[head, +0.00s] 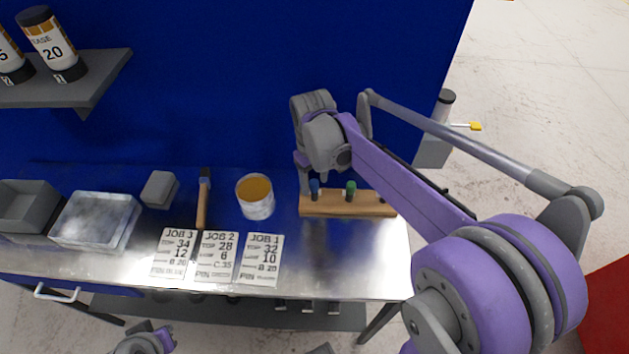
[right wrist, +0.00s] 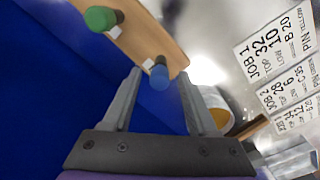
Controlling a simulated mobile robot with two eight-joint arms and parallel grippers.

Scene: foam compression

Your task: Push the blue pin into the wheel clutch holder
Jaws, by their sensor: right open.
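The blue pin (head: 314,188) stands upright in a wooden block (head: 345,207) at the right end of the table. My right gripper (head: 308,188) reaches down at the block's left end. In the right wrist view, its two fingers are apart, and the blue pin (right wrist: 159,76) shows between the fingertips. I cannot tell whether a finger touches it. A green pin (head: 350,190) stands in the same block, and it also shows in the right wrist view (right wrist: 101,19). I cannot make out a wheel clutch holder.
A tub with orange contents (head: 255,204), a wooden-handled tool (head: 202,200), a grey block (head: 159,189), a clear box (head: 95,219) and a grey bin (head: 24,208) stand on the table. Job cards (head: 218,257) lie in front. A blue wall (head: 230,80) rises behind.

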